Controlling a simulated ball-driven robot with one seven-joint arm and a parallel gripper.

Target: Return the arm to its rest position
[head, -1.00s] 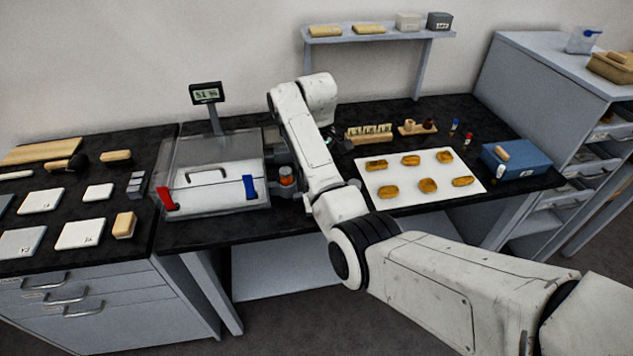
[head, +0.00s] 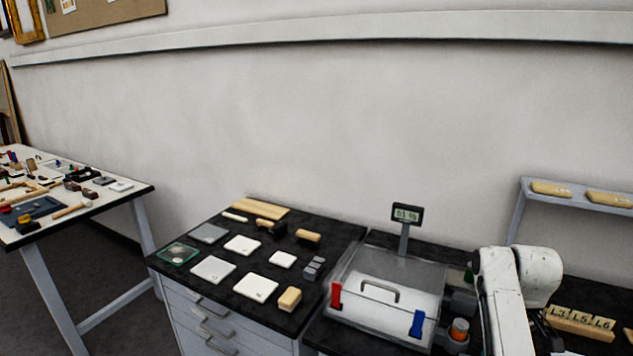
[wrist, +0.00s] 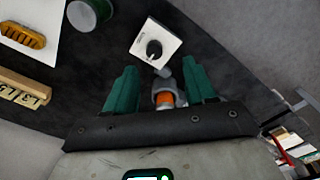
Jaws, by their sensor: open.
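My white arm (head: 503,300) shows at the right of the head view, its upper links raised beside the clear-lidded case. My gripper's end is out of the head view. In the wrist view my gripper (wrist: 160,76) shows two green fingers spread apart. An orange-topped grey holder (wrist: 165,98) appears between and beyond them; nothing is visibly gripped. A white box with a black knob (wrist: 153,48) lies beyond the fingertips.
The clear case (head: 385,292) with a display (head: 407,213) stands left of my arm. A labelled block (head: 580,322) is close on its right. White tiles (head: 242,245) lie on the left counter. A shelf (head: 577,198) hangs behind. A green cylinder (wrist: 88,14) is near the gripper.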

